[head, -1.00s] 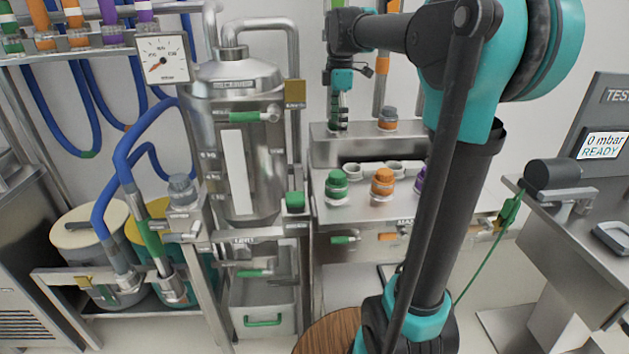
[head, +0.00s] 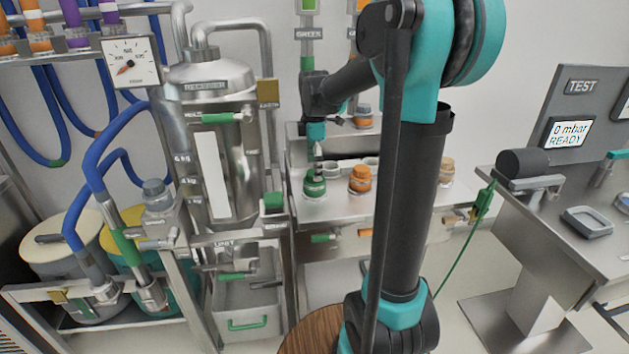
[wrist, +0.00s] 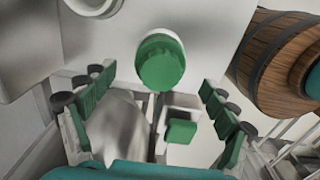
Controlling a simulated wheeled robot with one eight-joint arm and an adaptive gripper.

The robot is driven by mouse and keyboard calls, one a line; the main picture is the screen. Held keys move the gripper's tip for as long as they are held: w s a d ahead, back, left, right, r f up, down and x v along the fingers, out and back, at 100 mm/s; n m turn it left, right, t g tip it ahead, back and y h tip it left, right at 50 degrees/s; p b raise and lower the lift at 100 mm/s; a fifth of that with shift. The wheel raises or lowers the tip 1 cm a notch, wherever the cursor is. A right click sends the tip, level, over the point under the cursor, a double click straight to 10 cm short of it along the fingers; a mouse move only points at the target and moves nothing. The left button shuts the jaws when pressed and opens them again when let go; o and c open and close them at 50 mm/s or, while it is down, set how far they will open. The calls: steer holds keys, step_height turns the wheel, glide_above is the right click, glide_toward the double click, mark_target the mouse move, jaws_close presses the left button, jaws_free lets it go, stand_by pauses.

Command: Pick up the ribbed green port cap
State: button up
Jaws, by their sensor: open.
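The ribbed green port cap (head: 314,186) sits at the left end of the steel bench's front row in the head view. In the wrist view the green cap (wrist: 160,62) shows from above, near the top centre. My gripper (head: 318,160) hangs pointing down close above the cap in the head view. In the wrist view my gripper (wrist: 157,98) is open, with green ribbed finger pads wide apart to the left and right. Nothing is between the pads, and the cap shows beyond the gap.
An orange cap (head: 360,180) stands right of the green one. A green-topped block (head: 273,201) is at the bench's left, beside the steel vessel (head: 222,160). A side table (head: 540,200) stands at the right.

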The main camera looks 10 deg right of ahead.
steer(key=shift+f, duration=1.35)
steer(key=shift+c, duration=0.5)
steer(key=c, duration=1.4)
step_height(320, 180, up, 20)
steer(key=shift+r, duration=0.1)
